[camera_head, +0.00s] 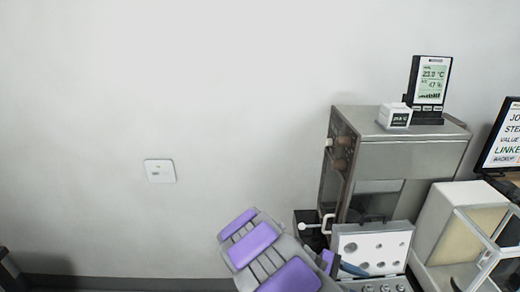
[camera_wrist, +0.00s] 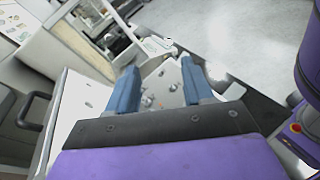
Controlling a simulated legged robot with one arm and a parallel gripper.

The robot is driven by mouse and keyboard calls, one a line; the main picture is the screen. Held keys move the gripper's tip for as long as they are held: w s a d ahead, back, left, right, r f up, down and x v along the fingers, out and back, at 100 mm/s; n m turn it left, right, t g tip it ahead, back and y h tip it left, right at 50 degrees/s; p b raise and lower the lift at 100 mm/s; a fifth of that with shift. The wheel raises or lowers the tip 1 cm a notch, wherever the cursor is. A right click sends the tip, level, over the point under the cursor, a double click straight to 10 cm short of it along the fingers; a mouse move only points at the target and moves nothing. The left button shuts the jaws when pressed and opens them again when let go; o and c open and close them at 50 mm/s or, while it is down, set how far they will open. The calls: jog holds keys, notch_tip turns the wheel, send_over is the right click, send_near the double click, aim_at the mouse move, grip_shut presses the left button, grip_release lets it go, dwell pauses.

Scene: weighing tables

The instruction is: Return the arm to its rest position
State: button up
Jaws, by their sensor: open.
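My arm (camera_head: 262,246), purple and grey, shows at the bottom middle of the head view. My gripper (camera_wrist: 162,78) shows in the wrist view with its two blue fingers apart. No object is seen held between them. A pale surface with small metal pieces shows behind and between the fingers. In the head view a blue finger shows low in front of an open white case; the rest of the gripper is hidden or hard to make out.
The open white case (camera_head: 385,239) has dark round holes in its lid. Behind it stands a grey cabinet (camera_head: 412,156) bearing a thermometer display (camera_head: 432,84) and a small white box (camera_head: 394,117). A glass-sided balance enclosure (camera_head: 440,225) stands at right. The wall at left is bare except for a switch plate (camera_head: 160,171).

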jog(key=s+r+m+g+y, duration=0.1)
jog(key=s+r+m+y, duration=0.6)
jog(key=s, duration=0.6)
jog(key=s+a+r+m+t+y, duration=0.2)
jog(key=s+a+y, duration=0.5)
jog(key=s+a, duration=0.4)
jog(key=s+m+t, duration=0.1)
jog(key=t, duration=0.1)
jog(key=shift+s+t+y, duration=0.35)
jog(key=shift+t+y, duration=0.05)
jog(key=shift+o, duration=0.5)
